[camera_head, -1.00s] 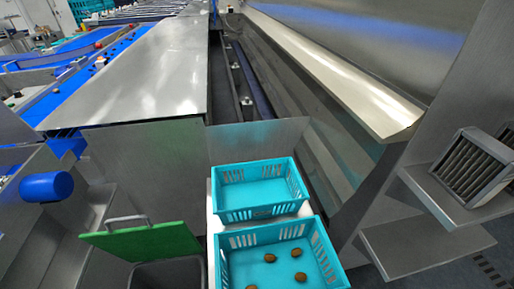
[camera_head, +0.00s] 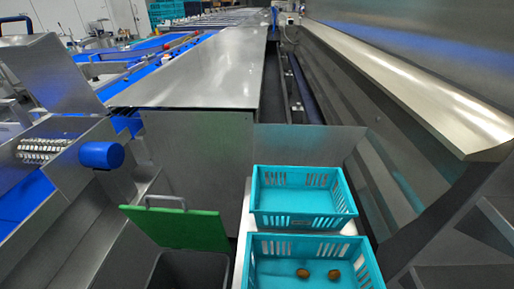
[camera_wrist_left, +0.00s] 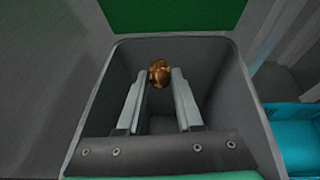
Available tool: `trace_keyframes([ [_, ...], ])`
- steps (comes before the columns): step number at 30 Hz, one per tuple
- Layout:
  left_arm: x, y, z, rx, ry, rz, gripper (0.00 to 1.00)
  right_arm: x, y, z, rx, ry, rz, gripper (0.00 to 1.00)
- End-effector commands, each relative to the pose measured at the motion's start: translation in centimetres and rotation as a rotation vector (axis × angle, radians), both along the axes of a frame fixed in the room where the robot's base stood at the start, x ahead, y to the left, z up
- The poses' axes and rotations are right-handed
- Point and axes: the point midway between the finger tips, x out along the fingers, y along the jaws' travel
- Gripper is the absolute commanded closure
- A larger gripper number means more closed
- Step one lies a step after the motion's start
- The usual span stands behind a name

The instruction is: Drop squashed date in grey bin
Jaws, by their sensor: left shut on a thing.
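The grey bin (camera_head: 150,270) stands below its green lid (camera_head: 175,227) at the bottom left of the head view. In the left wrist view the bin's rim (camera_wrist_left: 205,43) frames the picture, with its dark inside below. My left gripper (camera_wrist_left: 160,78) is shut on a brown, shiny date (camera_wrist_left: 159,72) at its fingertips, held over the bin's opening. Whether the date is squashed is hard to tell. My right gripper is in no view.
A teal crate (camera_head: 365,258) with two dates in sight stands right of the bin, cut off by the frame. An empty teal crate (camera_head: 302,222) stands behind it. Blue conveyors (camera_head: 140,82) lie at the far left.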

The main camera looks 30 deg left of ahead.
Motion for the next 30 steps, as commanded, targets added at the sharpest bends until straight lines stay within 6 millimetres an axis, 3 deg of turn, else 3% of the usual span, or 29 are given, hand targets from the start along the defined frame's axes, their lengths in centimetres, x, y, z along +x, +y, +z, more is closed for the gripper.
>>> trace_keyframes([
  [7, 0.0, 0.0, 0.0, 0.0, 0.0, 0.0, 0.92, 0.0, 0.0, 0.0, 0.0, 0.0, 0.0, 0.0],
  [8, 0.0, 0.0, 0.0, 0.0, 0.0, 0.0, 0.6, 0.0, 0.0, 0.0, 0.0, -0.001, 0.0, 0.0],
  [13, 0.0, 0.0, 0.0, 0.0, 0.0, 0.0, 0.3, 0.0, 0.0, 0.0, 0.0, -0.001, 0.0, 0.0],
  [23, -0.2, -0.1, 0.1, 0.0, 0.0, 0.0, 0.3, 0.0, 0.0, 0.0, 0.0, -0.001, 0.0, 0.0],
  [30, -3.5, -2.3, 1.5, -0.001, 0.003, -0.004, 0.3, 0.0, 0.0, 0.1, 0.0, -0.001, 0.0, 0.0],
])
